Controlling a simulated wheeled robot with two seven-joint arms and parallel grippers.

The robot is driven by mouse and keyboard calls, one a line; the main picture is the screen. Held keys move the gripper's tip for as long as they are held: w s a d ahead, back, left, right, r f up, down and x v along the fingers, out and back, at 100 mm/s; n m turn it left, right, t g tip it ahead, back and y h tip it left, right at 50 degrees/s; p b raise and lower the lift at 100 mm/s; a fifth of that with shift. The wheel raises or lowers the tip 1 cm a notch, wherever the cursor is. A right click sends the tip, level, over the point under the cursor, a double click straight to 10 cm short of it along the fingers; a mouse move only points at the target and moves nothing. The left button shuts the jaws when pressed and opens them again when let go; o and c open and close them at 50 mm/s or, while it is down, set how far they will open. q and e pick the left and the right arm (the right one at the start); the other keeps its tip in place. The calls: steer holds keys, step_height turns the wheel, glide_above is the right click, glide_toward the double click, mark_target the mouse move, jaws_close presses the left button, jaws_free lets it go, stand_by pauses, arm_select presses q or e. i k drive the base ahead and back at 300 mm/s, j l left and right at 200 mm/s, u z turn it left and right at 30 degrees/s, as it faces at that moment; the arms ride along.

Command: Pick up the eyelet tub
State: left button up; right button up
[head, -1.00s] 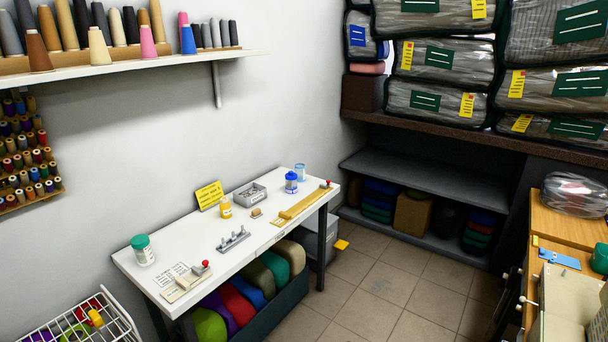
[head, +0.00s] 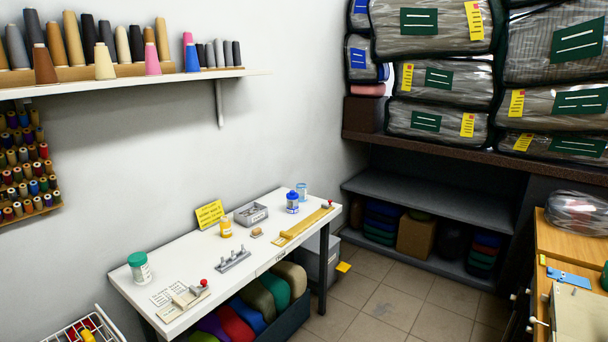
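Small tubs stand on a white worktable (head: 195,262) against the wall. At its near left end is a white tub with a green lid (head: 139,267). Farther back are an orange-yellow tub (head: 226,229), a blue-lidded tub (head: 292,202) and a pale blue-rimmed container (head: 302,190). Their labels are too small to read, so I cannot tell which one holds eyelets. A grey open box (head: 251,215) sits among them. Neither of my grippers is in view.
A metal row of pegs (head: 233,261), a red-knobbed device (head: 190,297) and a wooden bar (head: 305,224) share the tabletop. Rolled fabrics (head: 262,299) lie below. A wire basket (head: 78,332) is at lower left, a wooden bench (head: 573,246) at right. Tiled floor (head: 375,307) between is open.

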mark_target(293, 205)
steer(key=i+j+u, duration=0.1)
steer(key=i, duration=0.55)
steer(key=i+j+u, duration=0.1)
steer(key=i, duration=0.55)
